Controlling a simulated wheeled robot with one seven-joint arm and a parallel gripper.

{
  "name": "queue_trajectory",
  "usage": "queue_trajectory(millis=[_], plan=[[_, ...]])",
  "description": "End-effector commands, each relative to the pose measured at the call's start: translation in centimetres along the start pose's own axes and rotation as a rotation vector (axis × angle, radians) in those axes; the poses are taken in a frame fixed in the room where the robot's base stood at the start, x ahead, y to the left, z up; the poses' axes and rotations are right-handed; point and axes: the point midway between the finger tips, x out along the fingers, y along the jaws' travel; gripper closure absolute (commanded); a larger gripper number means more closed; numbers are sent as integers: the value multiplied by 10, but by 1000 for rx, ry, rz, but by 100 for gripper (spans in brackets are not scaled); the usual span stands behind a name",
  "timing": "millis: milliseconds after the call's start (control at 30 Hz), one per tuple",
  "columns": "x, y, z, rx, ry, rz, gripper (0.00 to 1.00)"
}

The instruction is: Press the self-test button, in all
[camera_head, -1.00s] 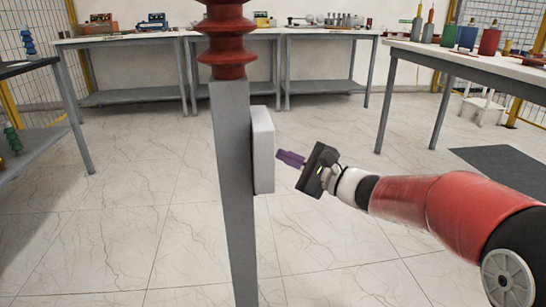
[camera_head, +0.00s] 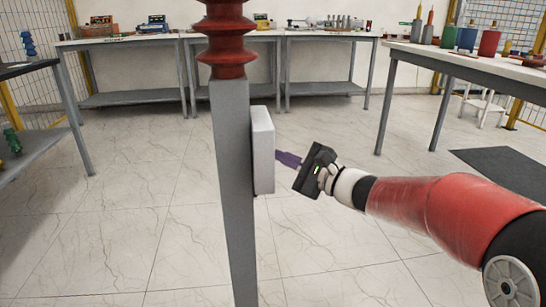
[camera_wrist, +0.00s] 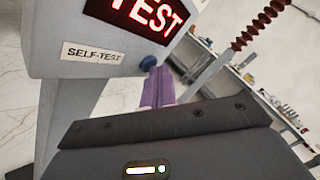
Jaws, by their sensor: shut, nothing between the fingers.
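A light grey box (camera_head: 263,150) is fixed to the side of a grey post. In the wrist view, the box front (camera_wrist: 60,30) carries a white SELF-TEST label (camera_wrist: 92,53) and a black panel with red lit letters reading TEST (camera_wrist: 148,15). A round blue button (camera_wrist: 148,63) sits right of the label, below the panel. My gripper (camera_head: 279,156) is shut and empty. Its purple fingertips (camera_wrist: 160,70) are right beside the button in the wrist view, partly overlapping its edge. I cannot tell whether they touch it.
The grey post (camera_head: 233,190) bears a red ribbed insulator (camera_head: 227,45). A table with coloured parts (camera_head: 470,60) stands at the right, a shelf (camera_head: 40,68) at the left, and benches (camera_head: 150,40) along the back wall. The floor around the post is clear.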

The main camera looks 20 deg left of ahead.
Motion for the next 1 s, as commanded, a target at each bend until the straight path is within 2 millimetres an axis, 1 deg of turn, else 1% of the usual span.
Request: queue_trajectory(millis=[300,767,1000], plan=[[-10,-7,-8,0,0,0,100],[-14,-10,-10,0,0,-1,100],[-29,-21,-21,0,1,-2,100]])
